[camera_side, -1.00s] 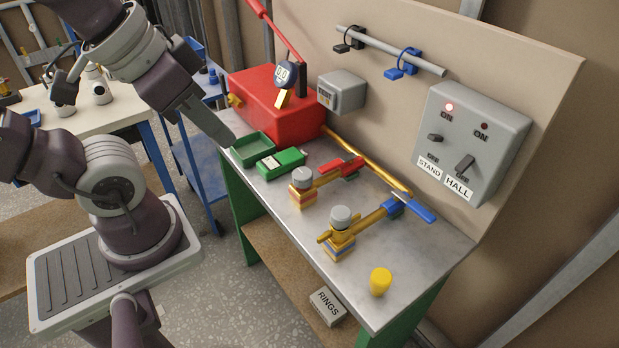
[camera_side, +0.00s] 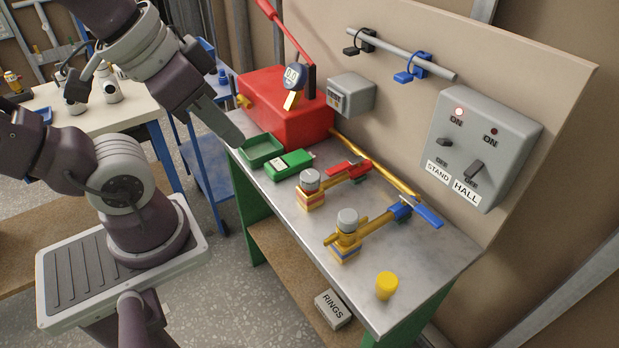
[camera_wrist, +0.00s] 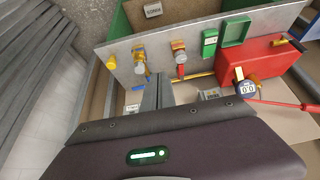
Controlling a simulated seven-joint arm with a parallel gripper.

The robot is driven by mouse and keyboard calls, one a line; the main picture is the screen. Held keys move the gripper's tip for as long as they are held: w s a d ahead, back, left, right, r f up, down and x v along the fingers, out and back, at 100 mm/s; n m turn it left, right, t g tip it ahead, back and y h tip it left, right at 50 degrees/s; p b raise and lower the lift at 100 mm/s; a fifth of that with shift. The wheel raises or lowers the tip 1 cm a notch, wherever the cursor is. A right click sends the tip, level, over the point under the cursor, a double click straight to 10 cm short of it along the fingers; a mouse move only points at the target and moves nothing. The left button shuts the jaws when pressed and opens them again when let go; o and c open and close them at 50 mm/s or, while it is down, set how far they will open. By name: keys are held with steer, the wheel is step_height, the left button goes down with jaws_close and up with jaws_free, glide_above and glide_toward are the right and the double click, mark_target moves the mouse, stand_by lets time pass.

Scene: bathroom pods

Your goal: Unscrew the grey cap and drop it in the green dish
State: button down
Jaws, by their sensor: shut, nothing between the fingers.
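Two grey caps sit upright on brass pipe fittings on the metal bench: one (camera_side: 310,178) by the red-handled valve, the other (camera_side: 347,218) by the blue-handled valve. In the wrist view the caps are small and distant. The green dish (camera_side: 262,150) lies at the bench's far left end and looks empty; it also shows in the wrist view (camera_wrist: 236,31). My gripper (camera_side: 239,141) is shut and empty. In the side view its tips appear just left of the dish; their height is unclear. In the wrist view my shut fingers (camera_wrist: 158,80) point toward the bench.
A green case (camera_side: 289,164) lies between the dish and the red-handled valve. A red box with a lever and gauge (camera_side: 275,108) stands behind the dish. A yellow cup (camera_side: 387,286) stands at the near end. A switch box (camera_side: 483,150) is on the back panel.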

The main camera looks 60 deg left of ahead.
steer(key=c, duration=2)
jaws_free()
steer(key=o, duration=0.9)
steer(key=w+m, duration=0.2)
steer(key=w+a+f+m+g, duration=0.1)
steer(key=w+m, duration=0.1)
steer(key=w, duration=0.1)
steer(key=w+a+f+m+g, duration=0.1)
steer(key=w+m, duration=0.1)
steer(key=shift+w+y, duration=0.25)
steer(key=shift+y, duration=0.05)
steer(key=m+g, duration=0.4)
steer(key=m, duration=0.8)
glide_above(310, 175)
step_height(310, 175, down, 12)
steer(key=shift+f, duration=0.1)
step_height(310, 175, down, 6)
steer(key=shift+f, duration=0.5)
